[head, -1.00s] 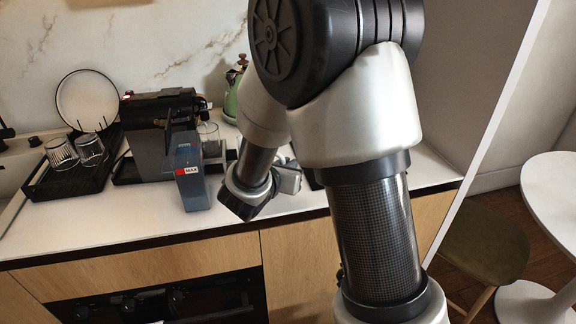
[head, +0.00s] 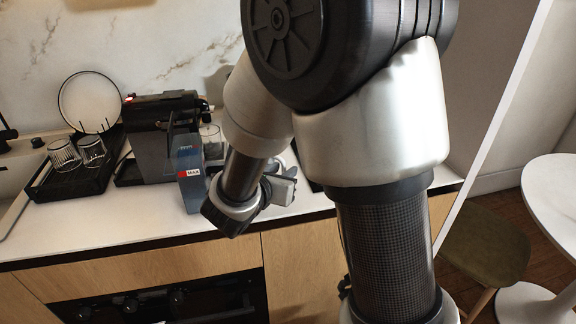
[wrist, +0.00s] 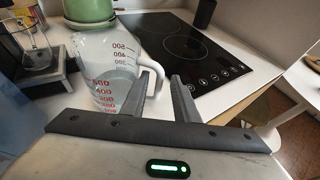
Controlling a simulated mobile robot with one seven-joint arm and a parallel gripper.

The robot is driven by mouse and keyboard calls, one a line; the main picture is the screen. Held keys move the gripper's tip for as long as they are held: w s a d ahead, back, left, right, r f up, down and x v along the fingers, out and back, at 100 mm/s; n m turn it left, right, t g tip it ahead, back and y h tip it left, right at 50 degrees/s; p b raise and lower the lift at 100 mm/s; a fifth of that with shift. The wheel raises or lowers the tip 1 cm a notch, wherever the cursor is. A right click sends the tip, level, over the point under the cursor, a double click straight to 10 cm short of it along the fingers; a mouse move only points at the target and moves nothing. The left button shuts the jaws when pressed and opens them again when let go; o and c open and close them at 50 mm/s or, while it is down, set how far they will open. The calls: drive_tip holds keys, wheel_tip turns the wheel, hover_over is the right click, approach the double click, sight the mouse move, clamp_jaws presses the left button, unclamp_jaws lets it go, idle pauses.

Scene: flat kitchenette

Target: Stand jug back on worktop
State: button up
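A clear measuring jug (wrist: 108,68) with red and dark number marks stands upright on the white worktop in the wrist view, its handle (wrist: 158,72) towards the right. My gripper (wrist: 160,82) is open, with a clear gap between its two fingers. The handle shows at the fingertips, roughly between them; I cannot tell whether either finger touches it. In the head view my gripper (head: 284,186) is partly hidden at the end of my arm, low over the worktop (head: 130,215), and the jug cannot be made out clearly.
A green pot (wrist: 90,10) stands just behind the jug. The black hob (wrist: 190,50) lies to its right. A coffee machine (head: 148,140), a blue-grey carton (head: 190,172) and a black rack (head: 75,180) with glasses stand left of my arm.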

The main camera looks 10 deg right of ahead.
drive_tip(key=v, duration=0.6)
drive_tip(key=s+d+r+m+g+h, duration=0.1)
drive_tip(key=s+d+r+m+g, duration=0.15)
drive_tip(key=s+d+m, duration=0.4)
drive_tip(key=s+d+r+m+g, duration=0.2)
drive_tip(key=s+d+m+g, duration=0.25)
drive_tip(key=m, duration=0.35)
drive_tip(key=s+a+r+m+y, duration=0.2)
drive_tip(key=s+a+m+y, duration=0.1)
drive_tip(key=m, duration=0.4)
drive_tip(key=s+a+r+m+t+y, duration=0.1)
drive_tip(key=s+a+r+m+y, duration=0.1)
drive_tip(key=s+a+m+y, duration=0.2)
drive_tip(key=s+m+y, duration=0.1)
drive_tip(key=m, duration=0.2)
drive_tip(key=shift+s+a+r+m+p, duration=0.15)
drive_tip(key=shift+s+a+m+p, duration=0.1)
drive_tip(key=shift+s+m+p, duration=0.15)
